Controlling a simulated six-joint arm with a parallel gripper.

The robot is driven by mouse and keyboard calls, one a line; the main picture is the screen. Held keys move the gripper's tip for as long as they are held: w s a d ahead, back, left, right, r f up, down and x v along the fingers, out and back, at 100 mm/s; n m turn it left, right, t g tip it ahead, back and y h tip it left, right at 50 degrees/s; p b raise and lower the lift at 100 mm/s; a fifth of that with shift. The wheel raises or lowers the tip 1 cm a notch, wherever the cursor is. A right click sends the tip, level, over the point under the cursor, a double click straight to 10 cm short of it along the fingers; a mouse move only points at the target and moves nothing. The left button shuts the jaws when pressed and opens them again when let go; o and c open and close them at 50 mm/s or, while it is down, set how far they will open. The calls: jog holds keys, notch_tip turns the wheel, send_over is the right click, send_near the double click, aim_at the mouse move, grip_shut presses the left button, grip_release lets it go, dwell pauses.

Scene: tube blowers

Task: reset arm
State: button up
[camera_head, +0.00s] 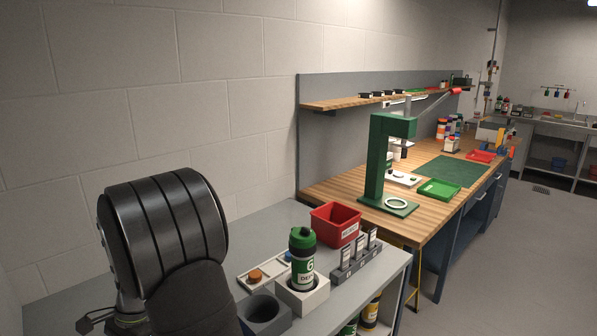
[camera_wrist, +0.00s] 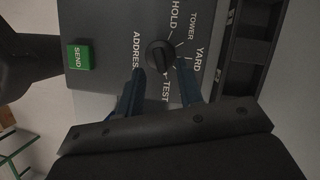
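My gripper (camera_wrist: 160,68) shows in the wrist view with its two dark blue fingers spread apart and nothing held. Its fingertips lie on either side of a black rotary knob (camera_wrist: 159,53) on a grey panel (camera_wrist: 105,20), with a gap visible on each side. The knob's narrow end points down in the picture, towards the TEST label. Labels ADDRESS, HOLD, TOWER and YARD also surround the knob. A green SEND button (camera_wrist: 78,57) sits left of it. In the head view my arm fills the lower left, and the gripper and panel are hidden.
A grey bench holds a green-capped canister (camera_head: 302,252) in a pale holder, a red bin (camera_head: 336,225), a grey rack (camera_head: 356,258) and a dark grey cup-like holder (camera_head: 264,313). A wooden workbench (camera_head: 331,193) with a green stand (camera_head: 378,160) is behind.

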jog(key=shift+x, duration=1.1)
jog(key=n, duration=0.1)
jog(key=n+h, duration=0.1)
jog(key=n, duration=0.1)
jog(key=n+h, duration=0.1)
jog(key=n, duration=0.1)
jog(key=shift+w+a, duration=0.1)
jog(key=shift+a, duration=0.25)
jog(key=n, duration=0.2)
jog(key=n+h, duration=0.1)
jog(key=n, duration=0.1)
jog(key=n+h, duration=0.1)
jog(key=n, duration=0.1)
jog(key=shift+a+n+t, duration=0.3)
jog(key=shift+a+n, duration=0.1)
jog(key=o, duration=0.4)
notch_tip(320, 180, up, 17)
jog(key=s+d+n+t+y, duration=0.15)
jog(key=n+t, duration=0.25)
jog(key=n, duration=0.5)
jog(key=shift+y, duration=0.25)
notch_tip(320, 180, down, 17)
jog(key=shift+w+a+f, duration=0.1)
jog(key=shift+w+a, duration=0.05)
jog(key=shift+w, duration=0.05)
